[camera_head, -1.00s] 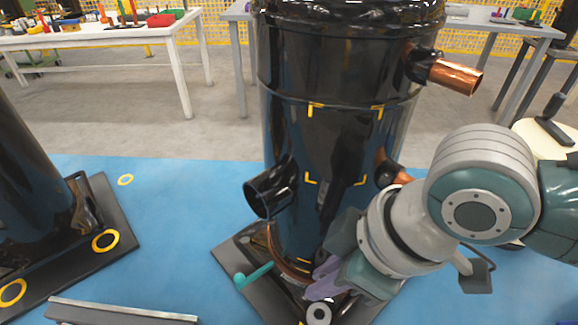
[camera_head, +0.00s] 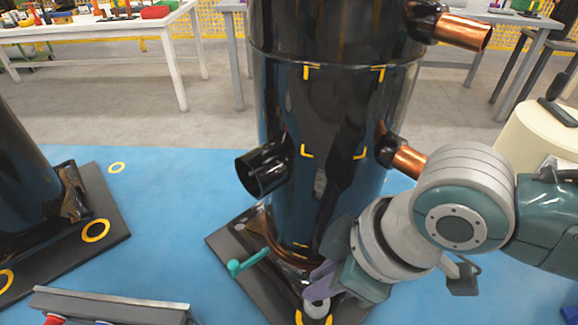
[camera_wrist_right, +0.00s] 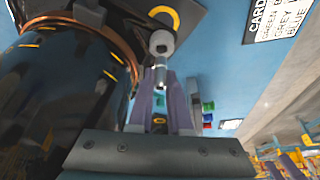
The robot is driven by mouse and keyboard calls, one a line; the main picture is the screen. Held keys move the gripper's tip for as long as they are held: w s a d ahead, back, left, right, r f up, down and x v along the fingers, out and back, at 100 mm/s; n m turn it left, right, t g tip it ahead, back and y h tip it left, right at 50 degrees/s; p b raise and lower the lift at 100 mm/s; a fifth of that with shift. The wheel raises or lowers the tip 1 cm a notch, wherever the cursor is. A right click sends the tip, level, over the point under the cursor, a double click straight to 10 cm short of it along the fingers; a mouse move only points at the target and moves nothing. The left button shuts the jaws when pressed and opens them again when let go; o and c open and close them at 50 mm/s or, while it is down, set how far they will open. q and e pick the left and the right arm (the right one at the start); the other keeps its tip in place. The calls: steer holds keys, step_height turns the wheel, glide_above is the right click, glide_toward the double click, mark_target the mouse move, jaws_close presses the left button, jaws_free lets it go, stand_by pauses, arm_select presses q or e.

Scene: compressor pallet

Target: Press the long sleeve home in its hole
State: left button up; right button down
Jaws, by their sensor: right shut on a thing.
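My right gripper (camera_head: 322,282) is low at the front corner of the black compressor's base. It also shows in the right wrist view (camera_wrist_right: 162,88), its two purple fingers shut on a slim silver sleeve (camera_wrist_right: 160,72). The sleeve's far end meets or lies just in front of a pale grey round mount (camera_wrist_right: 161,42) with a dark hole. I cannot tell how deep the sleeve sits. In the head view the mount (camera_head: 317,309) shows just below the fingertips, and the sleeve is mostly hidden by the fingers. My left gripper is not in view.
The black compressor (camera_head: 325,170) stands close beside the gripper, with copper stubs (camera_head: 408,160) projecting right. A teal-handled part (camera_head: 247,263) sticks out at the base's left. A grey tray (camera_head: 110,304) lies front left. Blue floor (camera_head: 165,220) is open between the pallets.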

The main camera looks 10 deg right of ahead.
steer(key=shift+f, duration=0.55)
steer(key=shift+p, duration=0.3)
stand_by(0.9)
stand_by(0.8)
steer(key=shift+f+b, duration=0.7)
steer(key=shift+f, duration=0.4)
steer(key=c, duration=0.8)
jaws_free()
steer(key=shift+o, duration=0.2)
steer(key=shift+r, duration=0.15)
